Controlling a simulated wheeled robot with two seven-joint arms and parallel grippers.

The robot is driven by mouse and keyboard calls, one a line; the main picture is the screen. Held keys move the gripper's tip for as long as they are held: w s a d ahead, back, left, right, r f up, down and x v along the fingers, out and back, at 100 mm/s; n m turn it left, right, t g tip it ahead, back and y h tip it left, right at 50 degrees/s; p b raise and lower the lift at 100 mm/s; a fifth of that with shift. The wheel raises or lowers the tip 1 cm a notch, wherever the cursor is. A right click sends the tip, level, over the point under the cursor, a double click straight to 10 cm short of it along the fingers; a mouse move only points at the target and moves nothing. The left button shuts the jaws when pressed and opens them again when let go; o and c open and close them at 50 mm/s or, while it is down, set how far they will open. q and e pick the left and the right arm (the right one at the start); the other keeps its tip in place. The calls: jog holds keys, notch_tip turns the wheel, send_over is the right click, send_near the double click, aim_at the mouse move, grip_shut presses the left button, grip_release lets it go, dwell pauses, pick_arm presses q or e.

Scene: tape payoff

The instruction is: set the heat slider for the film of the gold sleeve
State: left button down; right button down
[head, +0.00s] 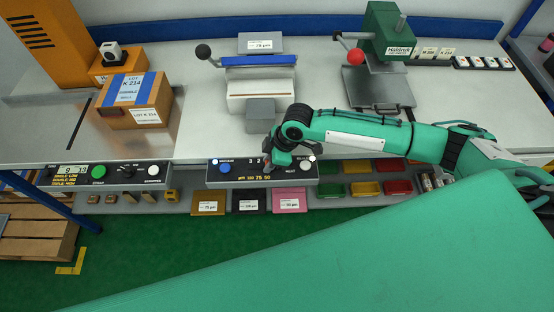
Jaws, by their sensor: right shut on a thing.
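The control panel (235,178) sits on the bench's front edge, below the sealer (258,88). Its printed scale reads 100, 75, 50 µm. My right gripper (269,163) is down at the panel, just above this scale, shut on the heat slider's knob. The gripper hides the knob and its slot, so its exact setting cannot be read. The gold sleeve (208,209) stands on the shelf below the panel, and its label appears to read 75 µm. A black sleeve (249,208) and a pink sleeve (289,207) stand beside it. My left gripper is not in view.
A blue knob (225,168) is at the panel's left. A press (385,50) with a red ball handle stands at the right rear. A cardboard box (136,97) is at left, above another panel (110,175). Coloured bins (362,188) sit right of the sleeves.

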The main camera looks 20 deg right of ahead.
jog(key=a, duration=0.2)
jog(key=shift+w+a, duration=0.3)
jog(key=shift+w, duration=0.1)
jog(key=c, duration=1.2)
grip_release()
jog(key=b+v, duration=0.2)
jog(key=v, duration=1.2)
jog(key=shift+f, duration=0.1)
